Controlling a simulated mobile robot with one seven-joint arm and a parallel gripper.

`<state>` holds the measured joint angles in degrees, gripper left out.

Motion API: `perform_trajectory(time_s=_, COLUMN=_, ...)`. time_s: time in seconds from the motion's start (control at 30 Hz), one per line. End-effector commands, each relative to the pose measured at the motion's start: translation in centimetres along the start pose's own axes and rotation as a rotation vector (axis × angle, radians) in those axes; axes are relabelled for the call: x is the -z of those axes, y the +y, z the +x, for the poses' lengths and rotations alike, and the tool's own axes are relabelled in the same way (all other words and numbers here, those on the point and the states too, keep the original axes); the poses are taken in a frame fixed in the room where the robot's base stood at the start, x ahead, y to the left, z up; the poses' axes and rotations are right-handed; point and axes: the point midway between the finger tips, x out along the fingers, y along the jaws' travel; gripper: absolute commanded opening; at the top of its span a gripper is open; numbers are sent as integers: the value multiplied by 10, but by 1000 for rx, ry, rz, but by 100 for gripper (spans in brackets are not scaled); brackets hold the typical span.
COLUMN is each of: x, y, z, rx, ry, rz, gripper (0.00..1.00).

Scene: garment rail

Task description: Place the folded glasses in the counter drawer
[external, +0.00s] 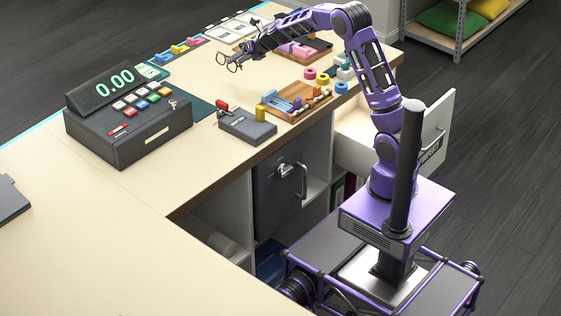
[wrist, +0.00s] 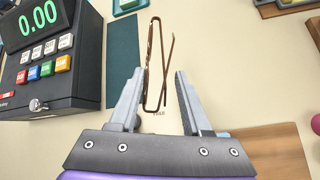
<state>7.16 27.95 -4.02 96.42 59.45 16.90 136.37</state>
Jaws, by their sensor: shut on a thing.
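The folded glasses (external: 233,67) have thin brown frames with round rims and hang at my gripper (external: 238,57), above the far part of the counter. In the wrist view the glasses (wrist: 150,62) stand narrow and edge-on between the two grey fingers of my gripper (wrist: 160,88), which is shut on them. The white counter drawer (external: 365,149) is pulled open on the right side of the counter, below the top and behind my arm. A dark label and a handle show on its front. Part of its inside is hidden.
A cash register (external: 128,118) stands on the counter (external: 110,185), left of my gripper. A wooden tray (external: 323,103), a dark card box (external: 247,128) and small coloured rolls (external: 323,79) lie near the drawer-side edge. A shelf (external: 457,37) with cushions stands behind.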

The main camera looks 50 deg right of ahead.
Motion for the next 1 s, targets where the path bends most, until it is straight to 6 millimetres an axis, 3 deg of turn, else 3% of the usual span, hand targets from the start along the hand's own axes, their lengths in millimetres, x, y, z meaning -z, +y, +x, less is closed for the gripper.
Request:
perform_trajectory(time_s=0.03, x=15, y=15, z=-11, rx=11, ry=-5, rz=12, gripper=0)
perform_trajectory(time_s=0.13, x=41, y=32, z=-27, rx=39, ry=-19, rz=40, gripper=0)
perform_trajectory(time_s=0.33, x=79, y=45, z=-52, rx=79, ry=-37, rz=81, gripper=0)
perform_trajectory(time_s=0.57, x=95, y=47, z=-61, rx=102, ry=-44, rz=107, gripper=0)
perform_trajectory(time_s=0.83, x=147, y=32, z=-96, rx=242, ry=-107, rz=247, gripper=0)
perform_trajectory(time_s=1.0, x=160, y=26, z=-107, rx=284, ry=-135, rz=284, gripper=0)
